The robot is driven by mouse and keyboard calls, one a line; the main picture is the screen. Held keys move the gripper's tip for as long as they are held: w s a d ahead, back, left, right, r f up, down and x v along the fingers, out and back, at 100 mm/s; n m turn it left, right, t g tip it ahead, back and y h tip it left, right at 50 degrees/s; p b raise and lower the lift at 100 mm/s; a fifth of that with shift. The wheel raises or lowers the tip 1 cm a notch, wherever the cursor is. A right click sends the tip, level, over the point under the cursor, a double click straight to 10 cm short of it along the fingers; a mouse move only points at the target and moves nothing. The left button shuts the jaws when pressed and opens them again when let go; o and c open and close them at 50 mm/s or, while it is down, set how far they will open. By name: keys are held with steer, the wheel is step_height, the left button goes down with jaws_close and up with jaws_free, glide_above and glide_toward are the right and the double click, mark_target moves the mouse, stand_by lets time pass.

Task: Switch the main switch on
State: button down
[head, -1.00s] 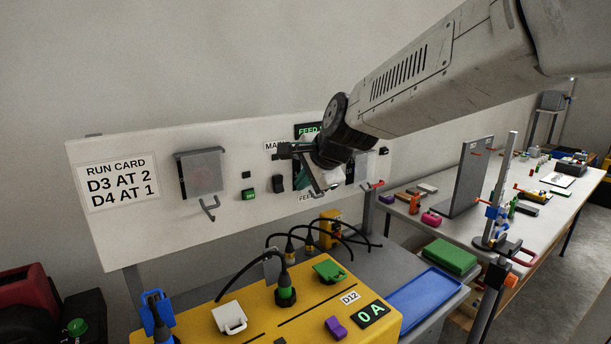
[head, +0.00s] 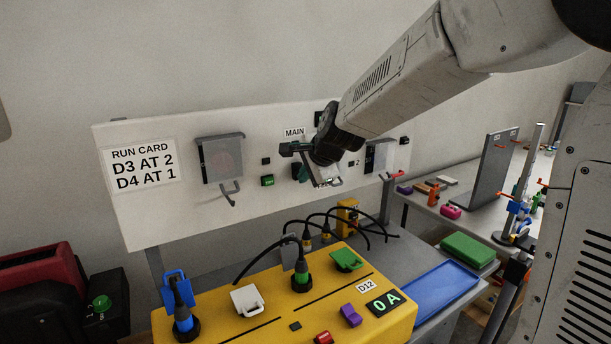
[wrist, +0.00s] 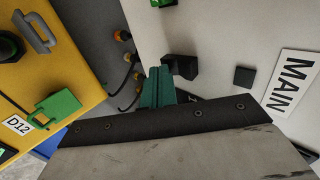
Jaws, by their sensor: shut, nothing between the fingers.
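The main switch is a black rocker on the white upright board (head: 150,220), below the MAIN label (head: 294,132). In the head view the switch (head: 297,172) is partly hidden by my gripper. In the wrist view the black switch (wrist: 180,68) stands out from the board, with the MAIN label (wrist: 291,82) to its right. My gripper (head: 289,149) is shut and empty, in front of the board. Its teal fingertips (wrist: 157,74) are close beside the switch in the wrist view. I cannot tell whether they touch it.
A small dark square (wrist: 243,76) lies between switch and label. Below stands a yellow console (head: 235,328) with plugs and cables. A blue tray (head: 430,292) lies at right.

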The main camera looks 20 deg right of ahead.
steer(key=shift+w+f, duration=0.1)
steer(key=shift+w, duration=0.1)
steer(key=shift+r, duration=0.9)
